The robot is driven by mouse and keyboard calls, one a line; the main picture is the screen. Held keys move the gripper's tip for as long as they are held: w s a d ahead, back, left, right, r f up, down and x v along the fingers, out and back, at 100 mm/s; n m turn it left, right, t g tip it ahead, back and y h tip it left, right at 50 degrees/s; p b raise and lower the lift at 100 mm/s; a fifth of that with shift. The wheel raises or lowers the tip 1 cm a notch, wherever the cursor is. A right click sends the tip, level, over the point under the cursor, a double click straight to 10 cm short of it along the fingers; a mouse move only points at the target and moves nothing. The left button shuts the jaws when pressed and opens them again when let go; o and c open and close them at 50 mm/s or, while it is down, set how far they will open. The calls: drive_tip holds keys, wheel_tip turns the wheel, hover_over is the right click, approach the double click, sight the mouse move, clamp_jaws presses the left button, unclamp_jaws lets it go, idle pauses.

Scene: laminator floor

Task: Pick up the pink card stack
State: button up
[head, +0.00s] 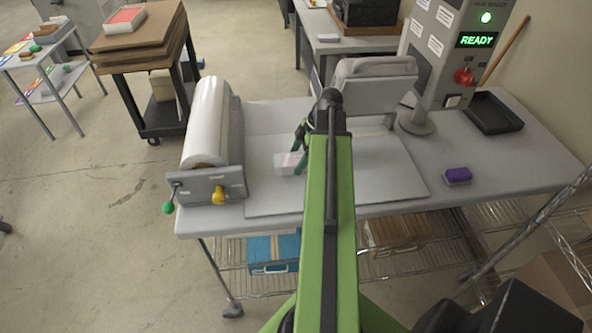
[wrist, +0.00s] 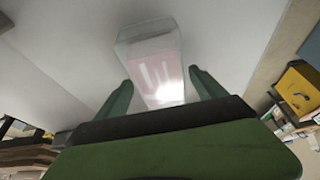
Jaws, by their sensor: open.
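The pink card stack (head: 284,162) lies on the pale grey board on the bench, partly hidden by my gripper. In the wrist view the pink card stack (wrist: 152,62) looks like a pale pink block with a clear, shiny cover and a white mark. My gripper (head: 298,152) is over the board beside it. In the wrist view my gripper (wrist: 160,82) is open, with one green finger on each side of the near end of the stack. A gap shows at the right finger; contact on the left cannot be told.
A film roll (head: 207,120) on a holder stands left of the stack. A grey machine head (head: 375,85) stands behind. A purple block (head: 458,175) and a black tray (head: 494,112) are on the right. The board's right side is bare.

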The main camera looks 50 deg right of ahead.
sight(291, 160)
drive_tip(key=shift+b+x, duration=0.3)
drive_tip(key=shift+x, duration=0.65)
drive_tip(key=shift+d+r, duration=0.1)
drive_tip(key=shift+r, duration=0.05)
clamp_jaws()
wheel_tip(291, 160, up, 5)
drive_tip(key=p, duration=0.5)
drive_tip(key=shift+f, duration=0.25)
drive_tip(key=s+d+r+p, duration=0.4)
drive_tip(key=s+r+p, duration=0.2)
drive_tip(key=s, duration=0.5)
drive_tip(key=shift+d+r, duration=0.25)
